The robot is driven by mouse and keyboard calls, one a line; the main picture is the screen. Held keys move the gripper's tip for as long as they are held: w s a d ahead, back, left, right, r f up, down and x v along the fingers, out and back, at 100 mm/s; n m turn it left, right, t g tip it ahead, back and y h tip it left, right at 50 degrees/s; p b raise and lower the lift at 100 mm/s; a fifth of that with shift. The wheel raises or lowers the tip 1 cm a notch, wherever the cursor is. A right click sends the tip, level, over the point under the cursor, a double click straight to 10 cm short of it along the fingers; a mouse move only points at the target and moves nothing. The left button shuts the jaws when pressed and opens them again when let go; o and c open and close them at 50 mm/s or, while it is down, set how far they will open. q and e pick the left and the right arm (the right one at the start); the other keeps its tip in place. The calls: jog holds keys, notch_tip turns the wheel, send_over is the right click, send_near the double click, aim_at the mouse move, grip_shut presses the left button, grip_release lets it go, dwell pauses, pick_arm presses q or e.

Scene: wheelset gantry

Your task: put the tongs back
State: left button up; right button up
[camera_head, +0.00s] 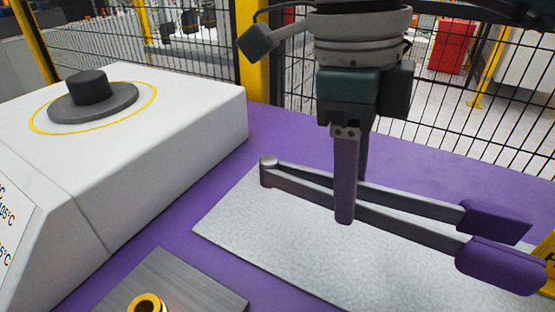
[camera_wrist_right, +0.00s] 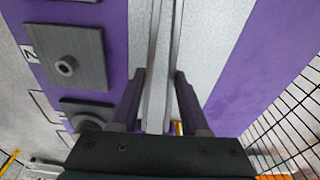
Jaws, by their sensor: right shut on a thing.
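The tongs (camera_head: 310,190) have two long grey arms, a round pivot at the left end and purple handles (camera_head: 500,265) at the right end. They lie over a light grey speckled pad (camera_head: 270,245); I cannot tell whether they touch it. My right gripper (camera_head: 354,200) points down and is shut across the tongs' arms near mid-length, with one finger in front and one behind. In the right wrist view the tongs (camera_wrist_right: 160,55) run between the two dark fingers. My left gripper is not in view.
A white box (camera_head: 190,120) with a dark disc and cylinder (camera_head: 88,90) stands at the left. A grey plate (camera_head: 200,285) with a brass ring (camera_head: 147,304) is at the front. A black mesh fence (camera_head: 440,130) runs behind the purple table (camera_head: 285,135). A yellow object (camera_head: 547,255) is at the right edge.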

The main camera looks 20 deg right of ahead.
aim_at(337, 255)
notch_tip(337, 255, down, 8)
jog(key=shift+f+b, duration=0.2)
jog(key=shift+b, duration=0.35)
jog(key=shift+f, duration=0.15)
jog(key=o, duration=0.6)
notch_tip(337, 255, up, 12)
jog(key=w+a+p, duration=0.1)
jog(key=shift+w, duration=0.1)
